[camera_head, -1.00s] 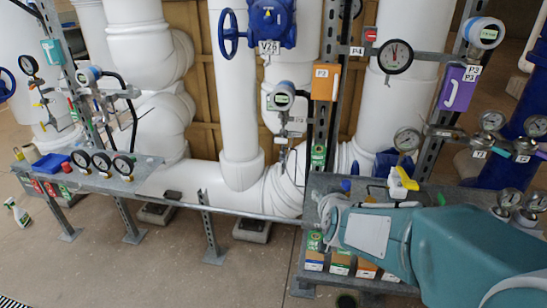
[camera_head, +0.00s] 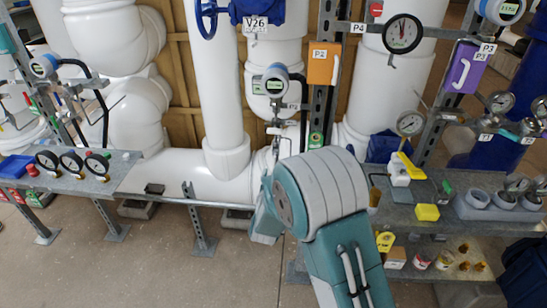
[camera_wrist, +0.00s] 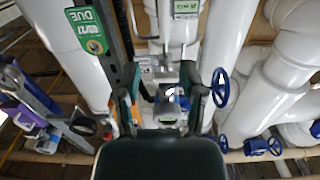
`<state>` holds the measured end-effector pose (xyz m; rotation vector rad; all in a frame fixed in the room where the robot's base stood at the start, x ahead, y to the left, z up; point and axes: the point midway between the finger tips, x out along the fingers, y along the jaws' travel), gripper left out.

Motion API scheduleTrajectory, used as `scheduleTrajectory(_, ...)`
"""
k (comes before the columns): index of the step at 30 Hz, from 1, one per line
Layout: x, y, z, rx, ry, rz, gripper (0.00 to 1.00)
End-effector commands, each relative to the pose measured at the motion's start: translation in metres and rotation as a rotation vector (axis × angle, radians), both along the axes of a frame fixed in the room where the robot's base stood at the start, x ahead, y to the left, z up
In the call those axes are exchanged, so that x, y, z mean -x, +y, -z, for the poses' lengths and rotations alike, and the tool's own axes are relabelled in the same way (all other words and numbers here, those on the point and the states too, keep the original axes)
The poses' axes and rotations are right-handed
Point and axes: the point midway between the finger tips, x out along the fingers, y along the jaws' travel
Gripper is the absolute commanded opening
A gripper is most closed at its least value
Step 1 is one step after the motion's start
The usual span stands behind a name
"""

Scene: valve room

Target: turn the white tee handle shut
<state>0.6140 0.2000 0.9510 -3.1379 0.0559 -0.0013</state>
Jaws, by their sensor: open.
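A round blue-grey transmitter (camera_head: 275,80) is mounted beside the orange P2 box. Below it is a small valve fitting (camera_head: 278,129) on a thin pipe, where a pale handle seems to show; it is too small to make out surely as the white tee handle. In the wrist view, my gripper (camera_wrist: 161,72) has its two dark fingers apart and nothing held between them. The transmitter (camera_wrist: 172,98) and pale fittings show between and beyond the fingers, apart from them as far as I can tell. In the head view my gripper is hidden behind my arm.
The orange box (camera_head: 324,63) and a slotted metal post stand just right of the transmitter. Thick white pipes (camera_head: 217,90) and a blue handwheel (camera_head: 207,18) are to the left. A grey shelf (camera_head: 455,215) with a yellow block (camera_head: 427,212) is at right.

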Motion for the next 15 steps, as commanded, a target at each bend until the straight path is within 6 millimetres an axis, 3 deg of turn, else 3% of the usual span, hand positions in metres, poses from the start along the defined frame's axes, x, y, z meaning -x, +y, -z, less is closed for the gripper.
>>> scheduleTrajectory(9, -0.058, 0.001, 0.002, 0.003, 0.001, 0.000, 0.52)
scheduleTrajectory(15, -0.077, -0.002, 0.001, 0.000, 0.001, 0.000, 0.52)
